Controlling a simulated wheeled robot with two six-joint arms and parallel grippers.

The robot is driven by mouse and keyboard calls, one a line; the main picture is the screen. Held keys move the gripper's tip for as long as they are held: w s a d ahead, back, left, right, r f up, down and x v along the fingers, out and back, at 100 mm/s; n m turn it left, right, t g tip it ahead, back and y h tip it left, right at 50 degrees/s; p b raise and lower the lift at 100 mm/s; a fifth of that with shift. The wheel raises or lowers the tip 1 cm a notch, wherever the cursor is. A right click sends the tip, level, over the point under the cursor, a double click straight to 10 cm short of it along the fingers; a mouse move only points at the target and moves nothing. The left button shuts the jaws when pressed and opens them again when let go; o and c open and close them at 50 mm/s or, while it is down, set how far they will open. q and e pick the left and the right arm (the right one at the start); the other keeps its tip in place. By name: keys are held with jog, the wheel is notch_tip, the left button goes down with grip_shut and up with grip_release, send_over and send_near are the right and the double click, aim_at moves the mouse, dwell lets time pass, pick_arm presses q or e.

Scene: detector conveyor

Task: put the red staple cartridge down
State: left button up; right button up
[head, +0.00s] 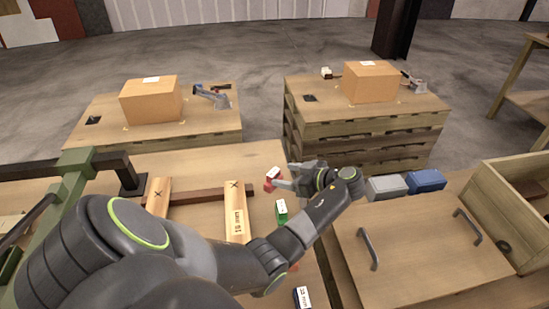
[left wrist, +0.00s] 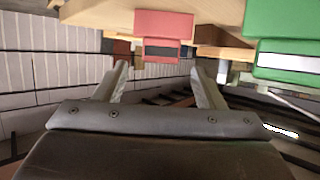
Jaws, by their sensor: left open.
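The red staple cartridge (head: 273,173) has a pale label on top and is at the far right part of the wooden work table in the head view. My left gripper (head: 284,177) is right beside it. In the left wrist view, the red cartridge (left wrist: 163,35) shows beyond and between the spread fingertips of the left gripper (left wrist: 158,70). The fingers are open and nothing is clamped between them. A green cartridge (head: 281,211) stands nearer on the table; it also shows at the right in the left wrist view (left wrist: 288,35). My right gripper is out of view.
Wooden boards (head: 236,212) lie left of the cartridges. A blue cartridge (head: 302,297) is at the near edge. Grey (head: 386,187) and blue (head: 426,181) boxes sit behind a handled wooden panel (head: 420,250). Cardboard boxes (head: 151,100) stand on tables behind.

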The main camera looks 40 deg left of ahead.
pick_arm(q)
jog(key=shift+b+v, duration=0.3)
jog(key=shift+v, duration=1.95)
jog(key=shift+a, duration=0.1)
